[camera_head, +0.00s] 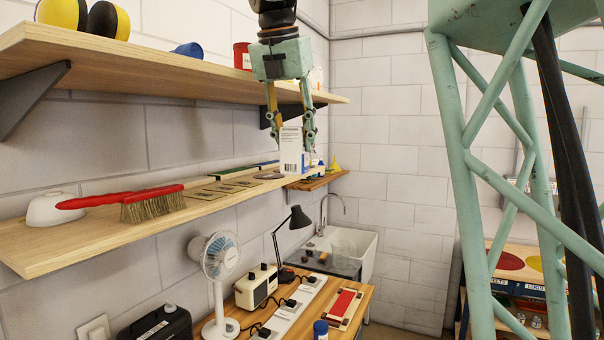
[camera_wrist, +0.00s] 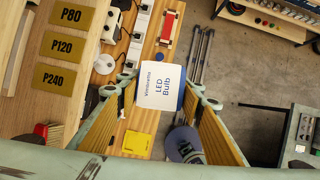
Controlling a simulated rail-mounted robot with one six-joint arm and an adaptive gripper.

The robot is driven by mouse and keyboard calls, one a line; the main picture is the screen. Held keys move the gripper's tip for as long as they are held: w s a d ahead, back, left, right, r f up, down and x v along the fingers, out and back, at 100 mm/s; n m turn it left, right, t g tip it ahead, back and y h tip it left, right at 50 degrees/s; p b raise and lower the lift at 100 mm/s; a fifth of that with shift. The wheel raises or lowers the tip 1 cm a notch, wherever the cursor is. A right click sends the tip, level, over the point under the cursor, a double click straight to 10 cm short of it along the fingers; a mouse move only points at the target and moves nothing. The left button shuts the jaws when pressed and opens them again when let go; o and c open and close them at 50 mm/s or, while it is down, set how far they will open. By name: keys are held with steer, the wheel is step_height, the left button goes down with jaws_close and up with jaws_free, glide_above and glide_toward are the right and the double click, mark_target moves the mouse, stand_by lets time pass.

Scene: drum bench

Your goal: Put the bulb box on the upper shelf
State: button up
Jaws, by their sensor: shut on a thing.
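The bulb box (camera_head: 291,155) is a small white carton with a barcode in the head view. The upper shelf is a long wooden board on black brackets. The top of its board is mostly hidden from the head view.
Yellow earmuffs (camera_head: 62,12), a blue item (camera_head: 188,50) and a red can (camera_head: 242,56) stand on the upper shelf. A fan (camera_head: 219,262) and lamp (camera_head: 298,217) stand on the bench below.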

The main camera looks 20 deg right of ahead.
steer(key=s+a+r+p, duration=0.1)
steer(key=s+r+p, duration=0.1)
steer(key=r, duration=0.9)
steer(key=s+a+r+n+p, duration=0.1)
steer(key=r+p, duration=0.4)
steer(key=r, duration=0.7)
steer(key=s+a+r+p, duration=0.2)
steer(key=s+r+p, duration=0.2)
steer(key=r, duration=0.7)
steer(key=shift+r+n, duration=0.35)
steer(key=shift+n, duration=0.05)
steer(key=shift+d, duration=0.1)
